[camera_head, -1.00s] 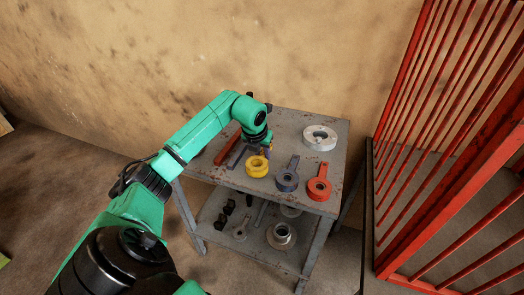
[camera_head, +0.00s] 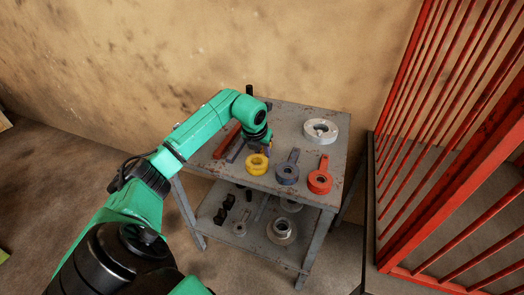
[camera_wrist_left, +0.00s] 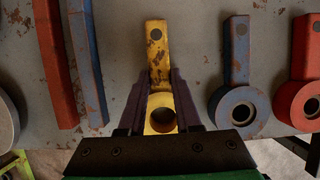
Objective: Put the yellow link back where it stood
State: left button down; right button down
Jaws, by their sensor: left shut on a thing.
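The yellow link (camera_head: 257,164) has a ring at the near end and a straight, worn bar. It is over the front part of the grey table top (camera_head: 289,122), beside the blue link. My left gripper (camera_head: 265,147) reaches down over it from the left. In the left wrist view the gripper's two dark fingers (camera_wrist_left: 160,107) are shut on the yellow link (camera_wrist_left: 158,52), one on each side near where the bar meets the ring. The bar points away from the gripper. I cannot tell whether the link touches the table top. My right gripper is not in view.
A blue link (camera_head: 288,174) and a red link (camera_head: 320,181) lie to the right of the yellow one. A white ring (camera_head: 320,131) is at the back right. Red and blue bars (camera_wrist_left: 85,60) lie to the left. Red railings (camera_head: 440,130) stand right of the table.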

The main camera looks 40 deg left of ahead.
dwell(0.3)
pick_arm(q)
jog(key=c, duration=0.6)
grip_release()
jog(key=shift+o, duration=0.4)
jog(key=shift+f, duration=0.1)
jog(key=b+v, duration=0.1)
jog(key=v, duration=1.3)
jog(key=shift+r, duration=0.35)
